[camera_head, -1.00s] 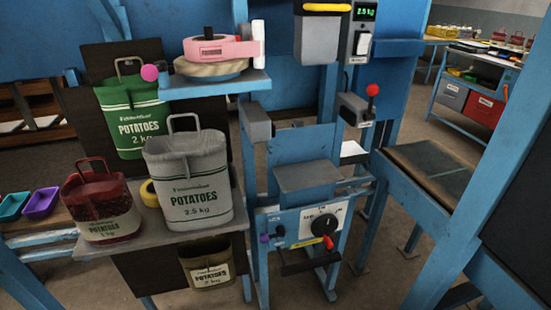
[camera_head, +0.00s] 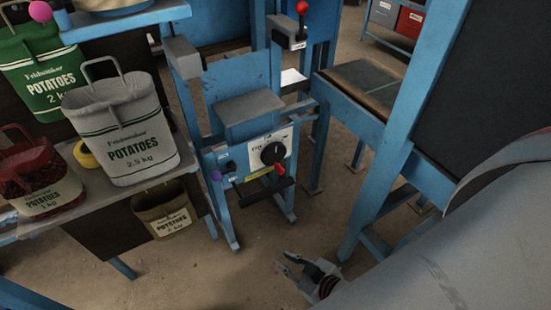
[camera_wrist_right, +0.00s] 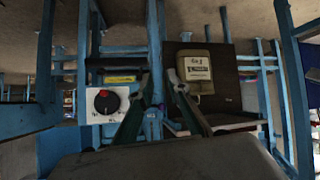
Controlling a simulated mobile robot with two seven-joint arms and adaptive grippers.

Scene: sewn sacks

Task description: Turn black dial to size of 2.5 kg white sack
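The black dial (camera_head: 273,153) sits on a white plate on the front of the blue machine, its red tip (camera_head: 280,168) pointing down and slightly right. It also shows in the upside-down right wrist view (camera_wrist_right: 106,102), left of the fingers. The white 2.5 kg potato sack (camera_head: 122,130) stands upright on the shelf at left. My right gripper (camera_head: 284,262) is low over the floor, below the dial and apart from it. In the wrist view its fingers (camera_wrist_right: 160,85) are spread and empty. My left gripper is not in view.
A green 2 kg sack (camera_head: 45,80) hangs at left and a red 1 kg sack (camera_head: 38,175) stands beside the white one. A small brown sack (camera_head: 165,210) hangs below the shelf. A black bar (camera_head: 264,192) juts out below the dial. Open floor lies before the machine.

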